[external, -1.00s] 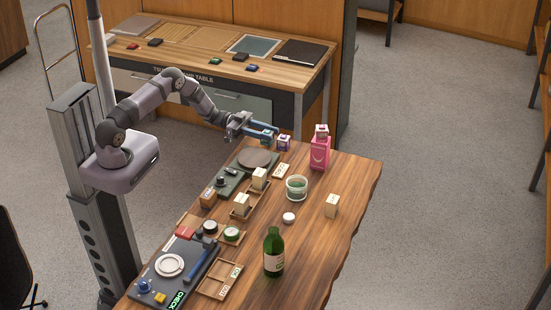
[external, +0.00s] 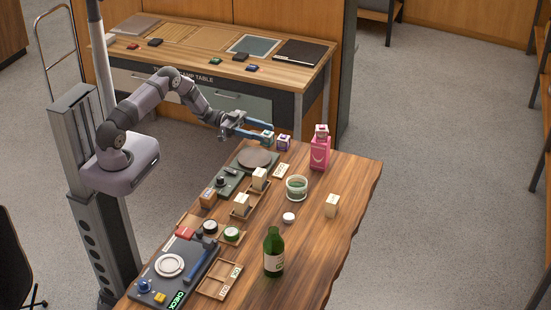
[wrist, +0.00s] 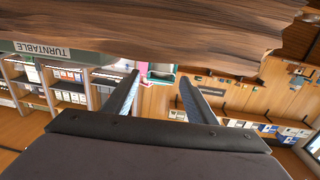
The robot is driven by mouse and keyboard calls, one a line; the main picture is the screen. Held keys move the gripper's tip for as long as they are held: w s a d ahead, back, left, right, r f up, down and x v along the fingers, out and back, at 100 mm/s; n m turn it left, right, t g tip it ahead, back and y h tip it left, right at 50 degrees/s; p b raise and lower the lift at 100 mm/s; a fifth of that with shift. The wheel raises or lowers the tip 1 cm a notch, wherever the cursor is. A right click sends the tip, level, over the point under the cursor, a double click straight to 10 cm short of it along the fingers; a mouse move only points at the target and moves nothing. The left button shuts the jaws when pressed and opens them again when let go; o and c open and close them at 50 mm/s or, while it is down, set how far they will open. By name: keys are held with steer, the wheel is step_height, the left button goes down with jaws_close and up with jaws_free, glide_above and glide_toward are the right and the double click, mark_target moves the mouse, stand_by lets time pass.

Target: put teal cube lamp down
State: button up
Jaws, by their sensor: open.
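The teal cube lamp (external: 267,139) stands upright on the far end of the wooden table, just left of the purple cube lamp (external: 283,142). My gripper (external: 265,132) is open, with its blue fingers reaching toward the teal lamp from the left. A fingertip partly overlaps the lamp in the external view, and I cannot tell whether they touch. In the wrist view, the open fingers (wrist: 161,84) point at a teal boxy shape (wrist: 161,76), which looks like the lamp, with no finger closed on it.
The pink bottle (external: 319,153) stands right of the lamps. The dark round turntable (external: 255,158) lies in front of them. A green-filled glass cup (external: 296,187), a green bottle (external: 273,252) and several wooden trays stand nearer. The right edge of the table has free room.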

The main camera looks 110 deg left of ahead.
steer(key=shift+o, duration=0.3)
steer(key=shift+s+a+r+b, duration=0.15)
steer(key=shift+s+b, duration=0.4)
steer(key=shift+s, duration=1.7)
steer(key=shift+r, duration=0.1)
